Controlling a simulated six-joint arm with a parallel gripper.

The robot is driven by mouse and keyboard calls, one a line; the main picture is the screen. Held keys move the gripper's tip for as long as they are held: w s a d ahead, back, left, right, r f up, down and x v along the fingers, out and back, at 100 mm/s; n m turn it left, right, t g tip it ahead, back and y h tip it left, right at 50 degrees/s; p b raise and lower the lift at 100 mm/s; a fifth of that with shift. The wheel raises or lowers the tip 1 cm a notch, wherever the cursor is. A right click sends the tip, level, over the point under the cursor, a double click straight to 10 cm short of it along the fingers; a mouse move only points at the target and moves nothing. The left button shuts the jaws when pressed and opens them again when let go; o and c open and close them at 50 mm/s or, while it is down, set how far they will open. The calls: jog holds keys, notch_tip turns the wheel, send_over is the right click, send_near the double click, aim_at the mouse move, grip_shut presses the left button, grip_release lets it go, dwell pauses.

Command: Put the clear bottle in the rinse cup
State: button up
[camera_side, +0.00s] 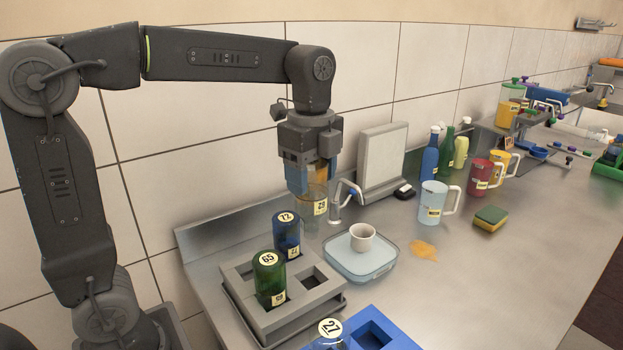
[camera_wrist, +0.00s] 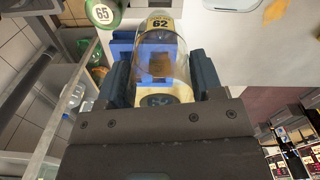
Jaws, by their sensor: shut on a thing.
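My gripper (camera_side: 308,172) is shut on a see-through bottle (camera_side: 314,203) with a pale label and holds it in the air, roughly upright, above the back of the counter. In the wrist view the clear bottle (camera_wrist: 160,66) sits between the two fingers and shows a label reading 62. A small white cup (camera_side: 362,238), which looks like the rinse cup, stands on a pale blue dish (camera_side: 345,262). The cup is to the right of and below the held bottle, apart from it. I cannot make out the cup in the wrist view.
A grey rack (camera_side: 235,285) holds a blue bottle (camera_side: 287,240) marked 72 and a green bottle (camera_side: 268,285) marked 65, with an empty slot. A blue rack (camera_side: 395,338) is in front. A tap (camera_side: 346,190) stands close to the held bottle. A mug (camera_side: 432,203) and sponge (camera_side: 490,219) are right.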

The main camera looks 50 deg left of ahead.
jog(key=w+a+f, duration=0.1)
jog(key=w+f, duration=0.2)
jog(key=w, duration=0.5)
jog(key=w+a+f, duration=0.2)
jog(key=w+f, duration=0.2)
jog(key=w, duration=0.5)
jog(key=shift+a, duration=0.25)
jog(key=shift+f, duration=0.1)
jog(key=shift+f, duration=1.3)
jog(key=shift+f, duration=0.1)
jog(key=shift+f, duration=0.7)
